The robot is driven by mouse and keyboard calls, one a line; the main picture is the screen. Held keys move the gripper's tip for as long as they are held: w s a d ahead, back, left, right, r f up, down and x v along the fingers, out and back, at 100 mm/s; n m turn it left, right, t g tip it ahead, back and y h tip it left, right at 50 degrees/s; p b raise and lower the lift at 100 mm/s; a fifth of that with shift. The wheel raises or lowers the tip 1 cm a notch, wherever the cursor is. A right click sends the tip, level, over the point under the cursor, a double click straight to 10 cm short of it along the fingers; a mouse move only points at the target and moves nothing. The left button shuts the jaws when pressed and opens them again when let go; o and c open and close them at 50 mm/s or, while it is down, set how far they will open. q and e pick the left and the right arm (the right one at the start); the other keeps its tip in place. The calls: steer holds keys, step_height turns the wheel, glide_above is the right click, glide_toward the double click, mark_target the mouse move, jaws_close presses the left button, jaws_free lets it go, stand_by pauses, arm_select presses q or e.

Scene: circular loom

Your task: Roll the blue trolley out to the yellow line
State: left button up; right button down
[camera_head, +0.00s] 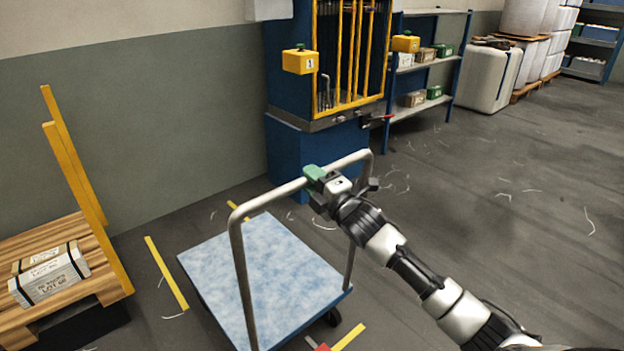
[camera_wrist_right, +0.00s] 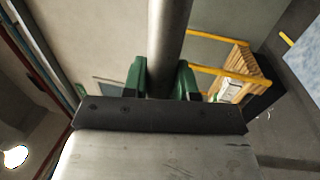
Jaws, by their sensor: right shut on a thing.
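The blue trolley (camera_head: 262,280) stands on the floor in the lower middle of the head view, with a pale blue mottled deck and a grey tubular handle (camera_head: 268,199) rising at its near side. My right gripper (camera_head: 315,178) is shut on the handle's top bar. In the right wrist view the bar (camera_wrist_right: 168,40) passes between the green fingertips (camera_wrist_right: 161,82). Yellow floor strips lie around the trolley: one to its left (camera_head: 166,273), one behind (camera_head: 238,210) and one at its near right corner (camera_head: 348,337). My left gripper is not in view.
A blue machine (camera_head: 312,150) with yellow bars stands behind the trolley. A wooden pallet (camera_head: 108,283) with boxes and yellow posts is at left. A red patch (camera_head: 322,347) is at the bottom edge. Open floor (camera_head: 480,190) with scattered pale scraps lies to the right.

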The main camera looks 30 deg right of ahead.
stand_by(0.3)
steer(key=shift+w+r, duration=0.1)
steer(key=shift+w, duration=0.5)
steer(key=shift+w+a+f, duration=0.2)
steer(key=shift+w, duration=0.3)
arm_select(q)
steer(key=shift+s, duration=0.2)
arm_select(e)
steer(key=c, duration=0.9)
jaws_free()
steer(key=shift+s, duration=0.15)
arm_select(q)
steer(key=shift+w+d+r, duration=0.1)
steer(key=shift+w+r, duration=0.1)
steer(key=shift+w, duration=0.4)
arm_select(e)
steer(key=v, duration=1)
steer(key=shift+s, duration=0.4)
